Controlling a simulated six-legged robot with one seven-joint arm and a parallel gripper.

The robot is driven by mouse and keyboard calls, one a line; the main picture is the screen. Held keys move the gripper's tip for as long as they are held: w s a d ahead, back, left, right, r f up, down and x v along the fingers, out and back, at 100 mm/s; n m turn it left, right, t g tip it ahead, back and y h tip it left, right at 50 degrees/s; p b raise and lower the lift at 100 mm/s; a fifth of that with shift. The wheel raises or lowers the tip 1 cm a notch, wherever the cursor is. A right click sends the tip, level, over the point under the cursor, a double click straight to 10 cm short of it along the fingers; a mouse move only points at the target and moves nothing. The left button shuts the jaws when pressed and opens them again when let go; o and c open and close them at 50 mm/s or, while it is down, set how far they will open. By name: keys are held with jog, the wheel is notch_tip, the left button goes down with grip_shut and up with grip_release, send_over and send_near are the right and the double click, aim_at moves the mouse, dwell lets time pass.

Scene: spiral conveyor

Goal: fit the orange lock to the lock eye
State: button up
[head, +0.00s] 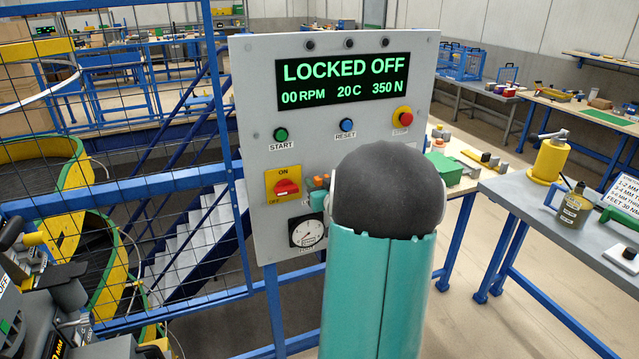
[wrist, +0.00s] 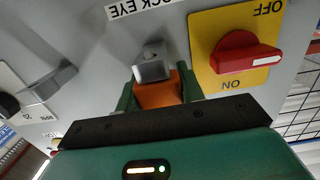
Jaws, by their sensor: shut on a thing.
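The orange lock (wrist: 160,94) is held between the green fingers of my gripper (wrist: 158,97) in the wrist view, close to the panel. A grey metal block, apparently the lock eye (wrist: 152,63), sits directly against the lock's far end, under the upside-down "LOCK EYE" label (wrist: 150,8). I cannot tell whether the lock's shackle passes through the eye. In the head view my arm hides most of this spot; a small bit of orange and teal, apparently the lock and my gripper (head: 318,190), shows left of the arm.
A red switch (wrist: 246,54) on a yellow plate stands close beside my gripper. The grey control panel (head: 250,100) shows "LOCKED OFF" and carries buttons and a dial (head: 306,231). Blue mesh fencing (head: 120,205) stands at left, a workbench (head: 520,195) at right.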

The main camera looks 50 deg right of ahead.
jog(key=shift+f, duration=0.15)
jog(key=o, duration=0.9)
jog(key=shift+f, duration=0.1)
jog(key=shift+w+a, duration=0.1)
jog(key=shift+a, duration=0.1)
jog(key=v, duration=1.3)
jog(key=shift+s, duration=0.5)
jog(key=shift+w, duration=0.1)
